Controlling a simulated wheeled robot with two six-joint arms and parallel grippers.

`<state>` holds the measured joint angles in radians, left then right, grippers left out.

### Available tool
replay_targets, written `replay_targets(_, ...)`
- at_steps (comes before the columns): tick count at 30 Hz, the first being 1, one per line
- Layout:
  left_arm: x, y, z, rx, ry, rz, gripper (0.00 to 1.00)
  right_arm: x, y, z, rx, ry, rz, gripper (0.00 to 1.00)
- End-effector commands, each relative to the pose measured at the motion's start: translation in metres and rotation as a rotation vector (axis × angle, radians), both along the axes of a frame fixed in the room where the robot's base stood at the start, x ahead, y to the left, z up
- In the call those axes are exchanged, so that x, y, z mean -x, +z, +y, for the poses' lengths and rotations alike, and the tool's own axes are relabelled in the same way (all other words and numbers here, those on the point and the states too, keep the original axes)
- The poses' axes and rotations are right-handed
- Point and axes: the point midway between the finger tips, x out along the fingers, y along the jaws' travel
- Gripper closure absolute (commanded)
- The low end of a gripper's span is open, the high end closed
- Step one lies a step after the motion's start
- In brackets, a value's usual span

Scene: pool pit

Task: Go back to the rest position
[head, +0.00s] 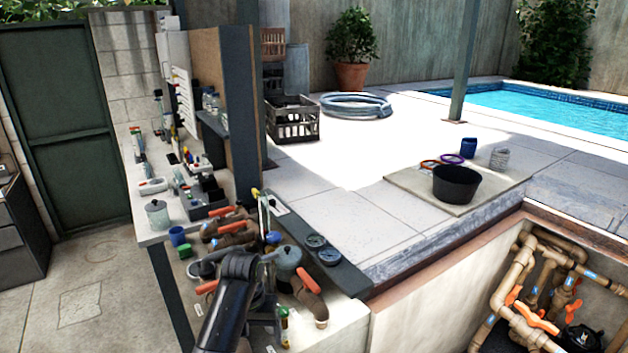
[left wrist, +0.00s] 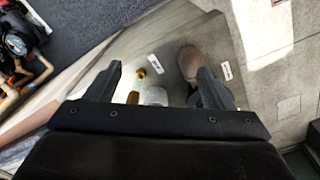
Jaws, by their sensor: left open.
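My left arm reaches in from the bottom of the head view, and my left gripper (head: 268,302) is over the pump bench, partly hidden by my own dark arm link. In the left wrist view, the two fingers of the left gripper (left wrist: 159,72) stand wide apart with nothing held between them. Beyond the fingers lie a small brass fitting (left wrist: 141,73), a pale cylinder (left wrist: 155,96) partly hidden by the gripper body, and a brown pipe end (left wrist: 188,62) close to the right finger. My right gripper is in neither view.
Around the arm on the bench are orange-handled valves (head: 308,281), a grey-green canister (head: 287,262) and round gauges (head: 329,256). A pit with pipes (head: 522,270) opens at right. A black bucket (head: 457,185) stands on the slab. The paved floor (head: 85,280) at left is clear.

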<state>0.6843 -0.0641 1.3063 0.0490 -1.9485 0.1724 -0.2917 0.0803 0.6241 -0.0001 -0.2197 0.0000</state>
Motion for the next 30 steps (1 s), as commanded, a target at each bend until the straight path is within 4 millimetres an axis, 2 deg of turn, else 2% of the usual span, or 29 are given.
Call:
replay_targets(7, 0.019, -0.023, 0.019, 0.005, 0.023, -0.022, 0.24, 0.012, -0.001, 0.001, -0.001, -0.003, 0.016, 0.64)
replay_targets(11, 0.034, -0.037, 0.031, 0.007, 0.037, -0.04, 0.24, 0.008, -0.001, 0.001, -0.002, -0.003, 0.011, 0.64)
replay_targets(17, 0.068, -0.061, 0.058, 0.003, 0.066, -0.075, 0.24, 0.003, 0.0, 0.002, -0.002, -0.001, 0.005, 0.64)
replay_targets(20, 0.096, -0.076, 0.076, -0.005, 0.085, -0.102, 0.24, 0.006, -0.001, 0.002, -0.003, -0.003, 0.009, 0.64)
replay_targets(24, 0.146, -0.091, 0.105, -0.028, 0.109, -0.149, 0.24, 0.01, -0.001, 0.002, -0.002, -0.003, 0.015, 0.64)
replay_targets(30, 0.223, -0.093, 0.14, -0.078, 0.125, -0.214, 0.24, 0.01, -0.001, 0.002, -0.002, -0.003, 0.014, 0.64)
